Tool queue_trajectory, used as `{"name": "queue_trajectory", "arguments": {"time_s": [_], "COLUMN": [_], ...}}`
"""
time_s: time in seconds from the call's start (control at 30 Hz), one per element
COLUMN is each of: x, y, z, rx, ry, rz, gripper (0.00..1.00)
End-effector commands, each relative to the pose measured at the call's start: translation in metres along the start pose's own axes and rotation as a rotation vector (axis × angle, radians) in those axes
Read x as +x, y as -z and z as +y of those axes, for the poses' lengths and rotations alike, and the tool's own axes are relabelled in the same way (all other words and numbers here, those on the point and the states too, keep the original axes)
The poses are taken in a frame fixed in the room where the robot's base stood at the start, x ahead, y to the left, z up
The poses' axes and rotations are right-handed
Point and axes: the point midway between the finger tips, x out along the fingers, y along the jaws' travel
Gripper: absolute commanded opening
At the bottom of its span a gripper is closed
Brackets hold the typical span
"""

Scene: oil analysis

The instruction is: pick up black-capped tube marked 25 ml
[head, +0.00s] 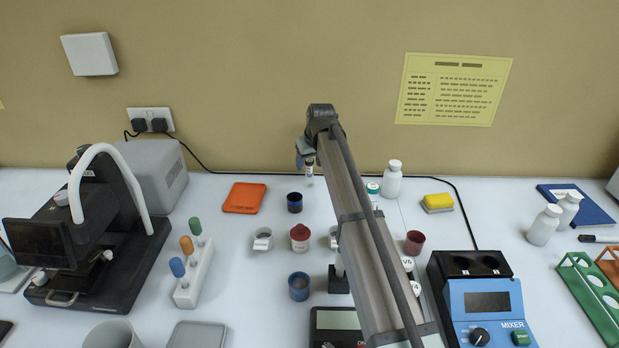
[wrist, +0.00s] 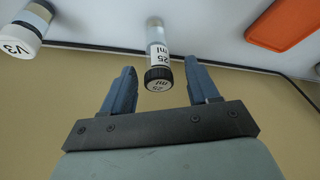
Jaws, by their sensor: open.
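The black-capped tube (wrist: 160,48) marked 25 ml shows in the wrist view, with its label and cap facing me. My gripper (wrist: 159,66) is open, with one blue finger on each side of the tube's capped end and visible gaps to both. In the head view the tube (head: 309,172) stands at the back of the table, just below my gripper (head: 305,152). Part of its top is hidden by the gripper there. Whether the fingers are level with the cap is hard to tell.
A white-capped container marked V3 (wrist: 24,36) is left of the gripper in the wrist view. In the head view a dark blue cup (head: 294,203) and an orange tray (head: 244,198) lie to the left. A white bottle (head: 392,182) stands to the right, near the wall.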

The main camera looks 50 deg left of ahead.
Motion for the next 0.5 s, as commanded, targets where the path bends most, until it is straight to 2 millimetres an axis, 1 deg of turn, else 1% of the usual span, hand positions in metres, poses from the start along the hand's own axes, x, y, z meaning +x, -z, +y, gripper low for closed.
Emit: {"name": "queue_trajectory", "arguments": {"time_s": [0.03,0.2,0.3,0.5], "x": [0.008,0.029,0.034,0.033], "y": [-0.002,-0.002,-0.002,-0.003], "z": [0.001,0.002,0.002,0.002], "rx": [0.0,0.0,0.0,0.0], "ry": [0.0,0.0,0.0,0.0], "rz": [-0.002,-0.001,0.0,0.001], "gripper": [0.6,0.6,0.6,0.59]}}
